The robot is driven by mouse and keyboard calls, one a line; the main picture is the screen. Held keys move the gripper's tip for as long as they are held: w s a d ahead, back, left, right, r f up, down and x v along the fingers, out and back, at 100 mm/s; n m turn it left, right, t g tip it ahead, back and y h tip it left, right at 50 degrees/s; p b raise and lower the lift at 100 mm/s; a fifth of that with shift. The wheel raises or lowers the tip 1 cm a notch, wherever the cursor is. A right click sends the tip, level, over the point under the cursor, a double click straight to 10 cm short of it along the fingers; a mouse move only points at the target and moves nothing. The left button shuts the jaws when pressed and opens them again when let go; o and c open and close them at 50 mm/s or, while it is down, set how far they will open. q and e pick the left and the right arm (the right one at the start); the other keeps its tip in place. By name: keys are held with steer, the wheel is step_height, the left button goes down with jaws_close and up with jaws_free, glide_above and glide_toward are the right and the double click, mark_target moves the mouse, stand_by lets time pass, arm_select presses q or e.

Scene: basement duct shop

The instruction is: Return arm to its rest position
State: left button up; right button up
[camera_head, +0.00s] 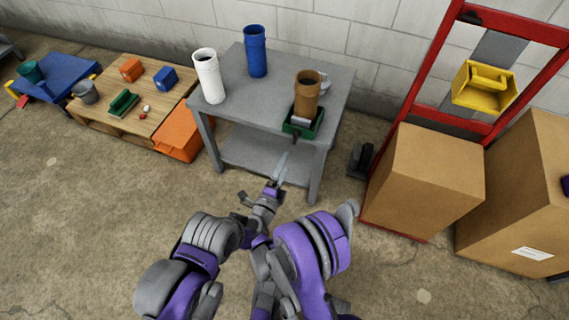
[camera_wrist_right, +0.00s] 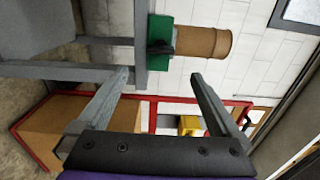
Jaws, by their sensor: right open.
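My right gripper (camera_head: 281,168) is in front of the grey metal table, below the level of its top in the picture. In the right wrist view its two fingers (camera_wrist_right: 160,76) stand wide apart with nothing between them. Beyond them in that view, a brown canister (camera_wrist_right: 203,42) is in a green tray (camera_wrist_right: 159,35), apart from the fingers. In the head view the brown canister (camera_head: 307,85) and green tray (camera_head: 316,127) are at the table's front right. My left gripper cannot be made out; only arm links show.
The grey table (camera_head: 228,112) also bears a white canister (camera_head: 208,76) and a blue canister (camera_head: 256,52). Cardboard boxes (camera_head: 425,175) and a red frame (camera_head: 452,122) with a yellow bin (camera_head: 484,88) stand right. A wooden pallet (camera_head: 150,105) is left. The floor front left is clear.

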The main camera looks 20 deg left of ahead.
steer(key=w+d+r+n+g+y, duration=0.2)
steer(key=d+r+n+y, duration=0.1)
steer(key=d+r+n, duration=0.4)
steer(key=w+d+r+n+g+y, duration=0.15)
steer(key=r+n+y, duration=0.3)
steer(key=r, duration=0.55)
steer(key=s+d+f+n+g+h, duration=0.3)
steer(key=s+d+n+g, duration=0.15)
steer(key=s+d, duration=0.9)
steer(key=s+d+f+n+g+h, duration=0.3)
steer(key=s+d+f+g+h, duration=0.15)
steer(key=s+d, duration=0.95)
arm_select(q)
step_height(320, 180, up, 25)
steer(key=w+t+p, duration=0.1)
steer(key=p, duration=2.1)
steer(key=shift+w, duration=0.15)
arm_select(e)
step_height(320, 180, up, 26)
steer(key=a, duration=0.1)
steer(key=shift+s+f+y, duration=0.15)
steer(key=shift+s+y, duration=0.1)
steer(key=shift+y, duration=0.05)
